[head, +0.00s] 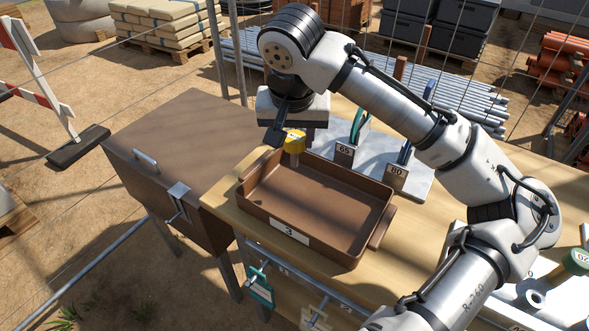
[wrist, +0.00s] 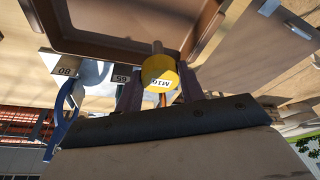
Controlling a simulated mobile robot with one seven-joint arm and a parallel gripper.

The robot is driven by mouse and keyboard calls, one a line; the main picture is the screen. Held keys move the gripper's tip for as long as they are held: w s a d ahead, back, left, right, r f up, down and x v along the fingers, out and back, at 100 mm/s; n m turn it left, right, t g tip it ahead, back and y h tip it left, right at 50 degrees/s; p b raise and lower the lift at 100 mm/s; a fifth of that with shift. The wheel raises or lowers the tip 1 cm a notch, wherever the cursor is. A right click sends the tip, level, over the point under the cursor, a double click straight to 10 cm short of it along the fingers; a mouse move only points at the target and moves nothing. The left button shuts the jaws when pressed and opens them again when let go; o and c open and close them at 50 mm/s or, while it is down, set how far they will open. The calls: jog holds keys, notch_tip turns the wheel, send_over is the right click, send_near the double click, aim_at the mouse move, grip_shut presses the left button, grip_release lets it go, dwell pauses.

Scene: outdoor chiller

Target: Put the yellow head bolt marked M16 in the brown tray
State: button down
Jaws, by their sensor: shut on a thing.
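My gripper (head: 286,132) is shut on the yellow head bolt (head: 294,142).
Behind the tray, a grey plate (head: 420,187) bears holders marked 65 (head: 344,152) and 80 (head: 396,176). A brown cabinet (head: 165,150) stands at the left. Clamps and tags hang along the wooden table's front edge.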

notch_tip(320, 180, down, 9)
jog(key=shift+r, duration=0.1)
dwell(0.3)
jog(key=shift+f, duration=0.25)
jog(key=c, duration=0.9)
grip_release()
jog(key=v, duration=1.2)
jog(key=shift+r, duration=0.2)
